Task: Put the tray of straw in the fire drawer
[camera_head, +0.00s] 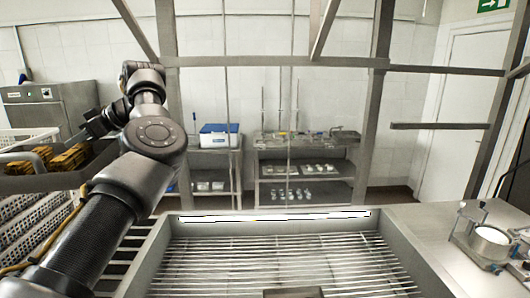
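A dark tray (60,181) holding golden-brown straw (68,157) is at the left in the head view, above white perforated baskets. A curved grey handle (37,160) shows at its near left side. My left arm comes in from the lower left and bends over the tray's right end, hiding part of it. My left gripper (92,131) is at the tray's far right side, by the rim; its fingertips are too unclear to show whether they grip it. A metal-walled box with a barred grate (280,262), perhaps the fire drawer, is front centre and holds no straw. My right gripper is out of view.
White perforated baskets (35,215) stand below the tray. A steel counter (430,235) with a clamp-like metal device (487,240) is at the right. Metal frame posts (370,120) and beams cross the view. Shelves with a blue-and-white box (219,136) stand behind.

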